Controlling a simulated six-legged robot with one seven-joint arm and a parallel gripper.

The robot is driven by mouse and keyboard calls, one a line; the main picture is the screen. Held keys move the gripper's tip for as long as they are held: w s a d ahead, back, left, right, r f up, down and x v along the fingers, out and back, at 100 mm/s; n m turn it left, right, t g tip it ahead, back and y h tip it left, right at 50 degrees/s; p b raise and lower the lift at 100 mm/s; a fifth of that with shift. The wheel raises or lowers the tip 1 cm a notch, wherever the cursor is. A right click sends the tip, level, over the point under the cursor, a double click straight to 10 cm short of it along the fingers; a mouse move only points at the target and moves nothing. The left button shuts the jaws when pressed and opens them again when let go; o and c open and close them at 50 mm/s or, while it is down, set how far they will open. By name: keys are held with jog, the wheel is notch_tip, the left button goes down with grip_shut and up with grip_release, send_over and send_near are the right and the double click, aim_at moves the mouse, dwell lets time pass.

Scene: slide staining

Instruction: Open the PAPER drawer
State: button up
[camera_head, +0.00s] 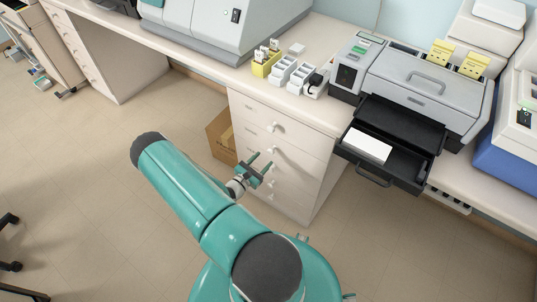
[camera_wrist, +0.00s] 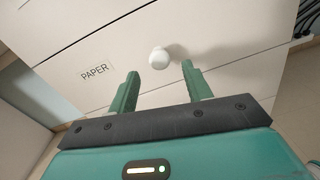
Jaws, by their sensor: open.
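The PAPER drawer front (camera_wrist: 115,55) is white, with a printed PAPER label (camera_wrist: 95,72) left of a round white knob (camera_wrist: 159,58). The drawer looks shut, its front flush with its neighbours. My gripper (camera_wrist: 160,68) is open, its two green fingers pointing at the drawer front, one on each side of the knob in the picture. I cannot tell whether the fingertips reach past the knob. In the head view my gripper (camera_head: 258,168) is in front of the white drawer cabinet (camera_head: 317,185), and the label cannot be read there.
A black tray (camera_head: 376,181) with a white block juts from the grey machine (camera_head: 425,85) over the counter edge, right of the cabinet. A cardboard box (camera_head: 220,135) stands on the floor left of the cabinet. White and yellow racks (camera_head: 265,66) stand on the counter. The floor left is open.

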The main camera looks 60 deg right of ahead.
aim_at(270, 153)
jog(key=shift+x, duration=2.4)
jog(key=shift+a, duration=0.1)
grip_shut()
